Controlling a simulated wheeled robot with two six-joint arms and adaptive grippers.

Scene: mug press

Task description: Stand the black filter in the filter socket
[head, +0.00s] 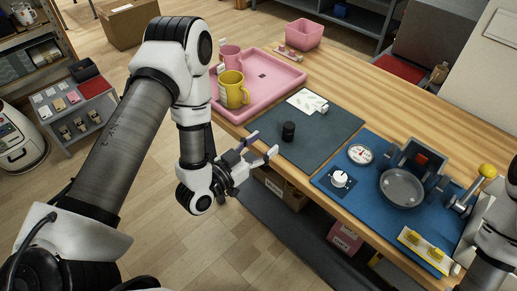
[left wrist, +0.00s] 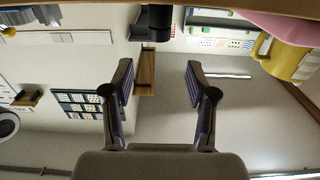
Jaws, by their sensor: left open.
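The black filter (head: 289,131) is a small dark cylinder standing upright on a dark grey mat (head: 330,150). In the left wrist view a black cylinder (left wrist: 155,22), apparently the filter, shows at the top, beyond and between my fingertips. My left gripper (head: 262,147) is open and empty at the table's near edge, left of and a little in front of the filter, apart from it. In the left wrist view its two fingers (left wrist: 158,82) are spread wide. I cannot tell surely which part is the filter socket; a grey device with a round pan (head: 403,188) stands on the blue mat (head: 325,184).
A pink tray (head: 262,101) with a yellow mug (head: 233,91) and a pink mug (head: 230,57) lies behind left. A white card (head: 306,101) lies behind the filter. A dial (head: 360,154), a small white-topped item (head: 340,178) and a yellow-knobbed lever (head: 487,170) are at right.

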